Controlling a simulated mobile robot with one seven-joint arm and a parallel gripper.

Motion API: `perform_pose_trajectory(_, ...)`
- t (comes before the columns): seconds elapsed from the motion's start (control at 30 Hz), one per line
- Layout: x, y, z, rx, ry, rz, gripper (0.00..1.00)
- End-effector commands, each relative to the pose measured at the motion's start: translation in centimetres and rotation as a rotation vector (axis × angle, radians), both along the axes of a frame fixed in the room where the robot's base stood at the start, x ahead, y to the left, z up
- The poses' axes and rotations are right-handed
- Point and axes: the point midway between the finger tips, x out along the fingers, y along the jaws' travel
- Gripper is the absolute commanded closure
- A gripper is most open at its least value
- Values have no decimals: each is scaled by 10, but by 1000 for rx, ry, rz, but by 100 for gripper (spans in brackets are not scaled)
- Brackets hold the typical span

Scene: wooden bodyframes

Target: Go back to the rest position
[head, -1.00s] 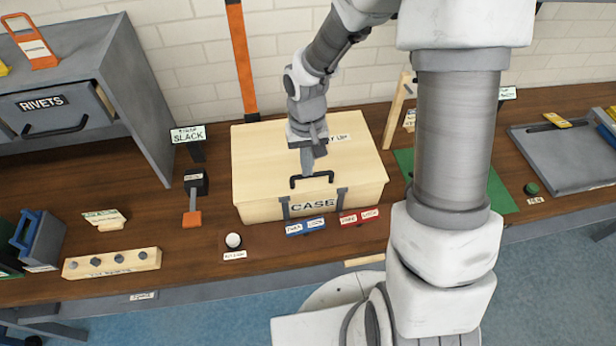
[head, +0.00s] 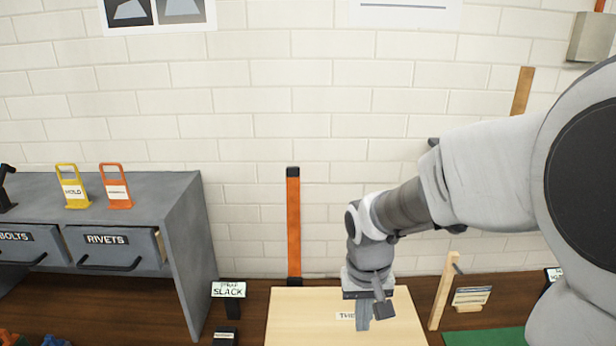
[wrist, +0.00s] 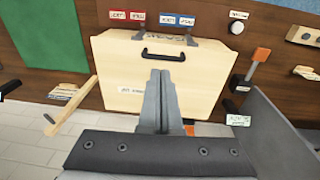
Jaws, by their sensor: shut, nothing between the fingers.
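My gripper (head: 367,318) hangs over the pale wooden case (head: 295,322) at the lower middle of the head view. Its fingers look closed together with nothing between them. In the wrist view my gripper (wrist: 162,78) points across the lid of the case (wrist: 120,68), its fingertips in line with the black handle (wrist: 163,55). The case is shut, and its front is cut off in the head view. I cannot tell the exact gap between fingertips and lid, but they appear apart.
A grey drawer cabinet (head: 180,225) stands left, with its rivets drawer (head: 115,250) slightly open. A SLACK sign (head: 228,290) and an orange upright strap (head: 293,225) stand near the wall. A wooden stand (head: 443,290) and green mat (head: 485,337) lie right of the case.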

Motion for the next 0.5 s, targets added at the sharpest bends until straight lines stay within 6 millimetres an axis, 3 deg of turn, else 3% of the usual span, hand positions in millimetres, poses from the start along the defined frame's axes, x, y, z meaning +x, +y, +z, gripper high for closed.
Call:
perform_pose_trajectory(0.2,-32,-16,49,-24,-123,-2,100)
perform_pose_trajectory(0.5,-85,-31,94,-9,-281,-4,100)
